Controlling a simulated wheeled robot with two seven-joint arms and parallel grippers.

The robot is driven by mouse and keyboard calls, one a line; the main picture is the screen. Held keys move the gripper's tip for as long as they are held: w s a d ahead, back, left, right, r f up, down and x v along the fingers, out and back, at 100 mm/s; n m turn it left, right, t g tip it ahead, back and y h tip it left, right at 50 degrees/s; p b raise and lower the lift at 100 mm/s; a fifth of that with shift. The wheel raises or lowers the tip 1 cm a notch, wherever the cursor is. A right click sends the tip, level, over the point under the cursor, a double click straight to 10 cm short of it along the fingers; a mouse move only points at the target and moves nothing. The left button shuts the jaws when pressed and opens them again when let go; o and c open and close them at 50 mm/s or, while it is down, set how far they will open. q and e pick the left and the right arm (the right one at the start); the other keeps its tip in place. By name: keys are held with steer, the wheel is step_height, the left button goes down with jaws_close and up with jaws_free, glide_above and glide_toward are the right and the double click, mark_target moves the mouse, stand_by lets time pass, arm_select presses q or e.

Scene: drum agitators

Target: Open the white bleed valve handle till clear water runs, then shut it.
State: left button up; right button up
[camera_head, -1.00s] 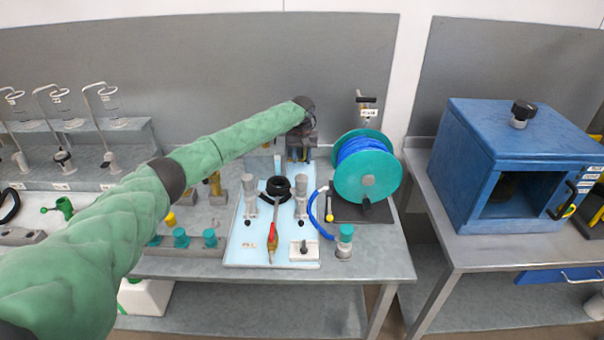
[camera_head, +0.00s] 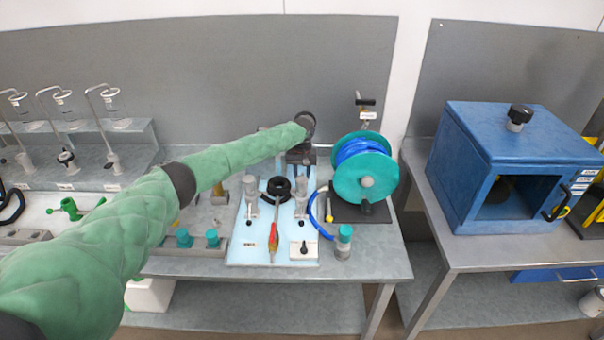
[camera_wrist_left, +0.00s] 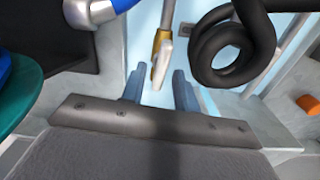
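A white, flat handle (camera_wrist_left: 162,62) on a brass-coloured fitting (camera_wrist_left: 159,40) shows in the left wrist view; I take it for the bleed valve handle. I cannot make it out in the head view. My left gripper (camera_wrist_left: 157,87) has two blue-grey fingers set apart, with the white handle just beyond and between their tips, apparently not clamped. In the head view my left gripper (camera_head: 301,172) hangs over the far part of the light blue mat, left of the teal reel. I see no running water. My right gripper is not in view.
A black hose coil (camera_wrist_left: 232,50) lies close beside the fingers; it also shows in the head view (camera_head: 277,184). The teal reel (camera_head: 365,182) with blue hose stands to the right. A red-handled tool (camera_head: 273,238) and grey cylinders (camera_head: 250,187) are on the mat (camera_head: 240,257).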

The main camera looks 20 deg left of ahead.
arm_select(q)
jaws_close()
